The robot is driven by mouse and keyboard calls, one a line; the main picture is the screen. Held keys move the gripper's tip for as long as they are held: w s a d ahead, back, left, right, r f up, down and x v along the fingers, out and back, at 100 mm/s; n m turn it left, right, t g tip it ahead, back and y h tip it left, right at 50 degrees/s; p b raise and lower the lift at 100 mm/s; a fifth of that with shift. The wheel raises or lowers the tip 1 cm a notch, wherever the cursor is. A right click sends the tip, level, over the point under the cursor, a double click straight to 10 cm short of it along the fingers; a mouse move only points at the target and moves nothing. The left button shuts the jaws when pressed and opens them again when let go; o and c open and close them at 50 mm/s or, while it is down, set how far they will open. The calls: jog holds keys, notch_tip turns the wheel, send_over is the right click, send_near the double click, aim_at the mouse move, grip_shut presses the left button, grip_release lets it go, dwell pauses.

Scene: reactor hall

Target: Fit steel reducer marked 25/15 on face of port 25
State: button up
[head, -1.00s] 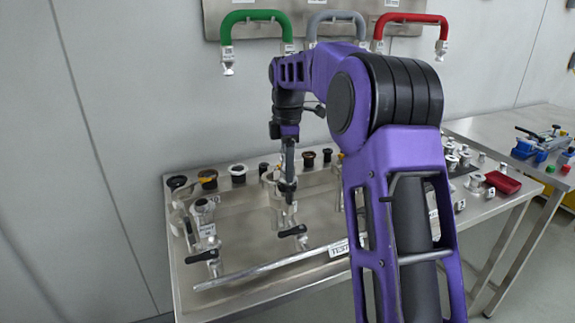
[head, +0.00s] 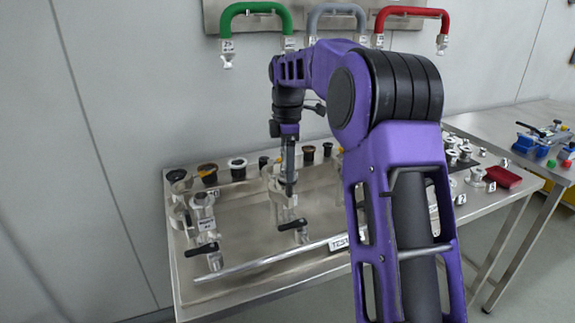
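My gripper (head: 290,190) points down at the middle port (head: 281,212) of the steel test bench, seen in the head view. Its fingers show as one narrow dark shape in front of the port's upper part, so I cannot tell whether they are open or hold anything. A silvery fitting shows around the fingertips; contact is unclear. Another port (head: 202,205) with a white label stands to the left. The marking of the middle port cannot be read. I cannot pick out the reducer marked 25/15; several steel fittings (head: 477,175) stand at the bench's right.
Black valve handles (head: 292,225) stick out in front of the ports. A row of dark and white ringed parts (head: 237,168) lines the back edge. A red tray (head: 503,177) sits at the right. Green (head: 254,9), grey and red hoses hang on the wall panel above.

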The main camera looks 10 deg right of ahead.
jog(key=shift+o, duration=1)
